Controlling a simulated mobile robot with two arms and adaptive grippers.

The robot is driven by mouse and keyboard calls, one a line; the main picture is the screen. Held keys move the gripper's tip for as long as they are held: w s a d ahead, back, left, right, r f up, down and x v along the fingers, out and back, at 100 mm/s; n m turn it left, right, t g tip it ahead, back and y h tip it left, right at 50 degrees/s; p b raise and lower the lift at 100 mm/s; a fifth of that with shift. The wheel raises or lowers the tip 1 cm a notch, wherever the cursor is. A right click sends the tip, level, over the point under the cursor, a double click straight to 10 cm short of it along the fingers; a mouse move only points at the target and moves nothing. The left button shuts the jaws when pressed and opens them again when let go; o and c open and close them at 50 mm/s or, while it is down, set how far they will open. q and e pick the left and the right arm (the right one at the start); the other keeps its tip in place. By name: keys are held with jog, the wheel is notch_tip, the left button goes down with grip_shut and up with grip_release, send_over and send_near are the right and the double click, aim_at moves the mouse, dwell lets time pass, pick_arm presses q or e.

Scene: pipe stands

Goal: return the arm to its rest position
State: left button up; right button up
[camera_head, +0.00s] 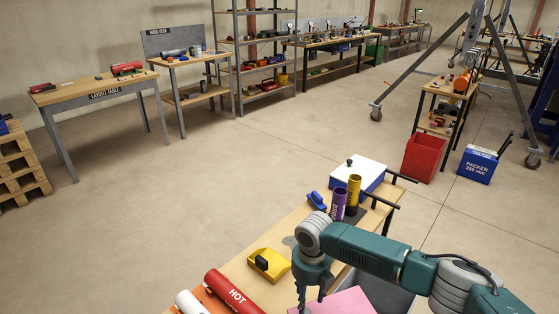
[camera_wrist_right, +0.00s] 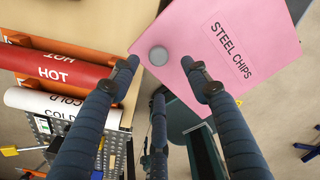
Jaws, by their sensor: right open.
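My right arm (camera_head: 375,248) reaches in from the right side of the head view, over the wooden bench (camera_head: 285,228). My right gripper (camera_head: 312,296) hangs downward near the bench's front, beside a pink panel (camera_head: 345,303). In the right wrist view the gripper (camera_wrist_right: 161,66) has its fingers wide apart with nothing between them. The pink panel (camera_wrist_right: 236,50), marked STEEL CHIPS, lies beneath and to the right of the fingers there. I cannot tell the gap between them. My left gripper is not in view.
A red HOT pipe (camera_head: 232,292) and a white pipe (camera_head: 188,303) lie left of the gripper. A yellow block (camera_head: 268,263), a purple tube (camera_head: 338,204), a yellow tube (camera_head: 353,191) and a blue-white box (camera_head: 358,174) occupy the bench. Open floor (camera_head: 190,190) lies beyond.

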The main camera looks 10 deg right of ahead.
jog(key=s+a+f+m+t+y, duration=0.15)
jog(key=s+a+m+y, duration=0.25)
jog(key=s+a+m, duration=1.1)
jog(key=s+d+r+m+t+h, duration=0.1)
jog(key=s+d+r+m+h, duration=0.1)
jog(key=s+d+m, duration=0.6)
jog(key=s+d+r+m+t+h, duration=0.1)
jog(key=s+d+r+m+h, duration=0.15)
jog(key=s+d+m, duration=0.55)
notch_tip(320, 180, down, 27)
jog(key=d+m+g, duration=0.1)
jog(key=d, duration=0.1)
jog(key=s+d+f+g, duration=0.1)
jog(key=s+d+f, duration=0.1)
jog(key=s+f, duration=1.3)
jog(key=shift+s+d+f, duration=0.2)
jog(key=shift+s+d, duration=0.15)
jog(key=shift+s, duration=0.5)
